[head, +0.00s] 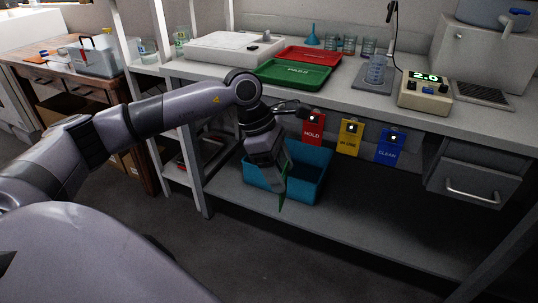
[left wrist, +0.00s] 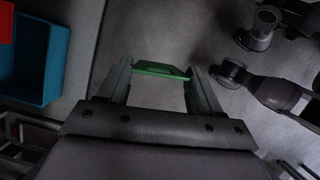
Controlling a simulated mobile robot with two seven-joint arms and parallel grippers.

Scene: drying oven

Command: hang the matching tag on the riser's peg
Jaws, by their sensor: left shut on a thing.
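My left gripper (head: 279,183) points down in front of the bench and is shut on a thin green tag (head: 284,192). The left wrist view shows the green tag (left wrist: 160,70) edge-on between the fingertips; any writing on it cannot be read. A red HOLD tag (head: 312,134), a yellow IN USE tag (head: 350,142) and a blue CLEAN tag (head: 390,155) hang in a row below the bench top's front edge, right of the gripper. I cannot make out the riser's peg for certain. My right gripper is not in view.
A blue bin (head: 318,160) stands on the lower shelf (head: 350,222) behind the gripper. A drawer (head: 465,180) is at right.

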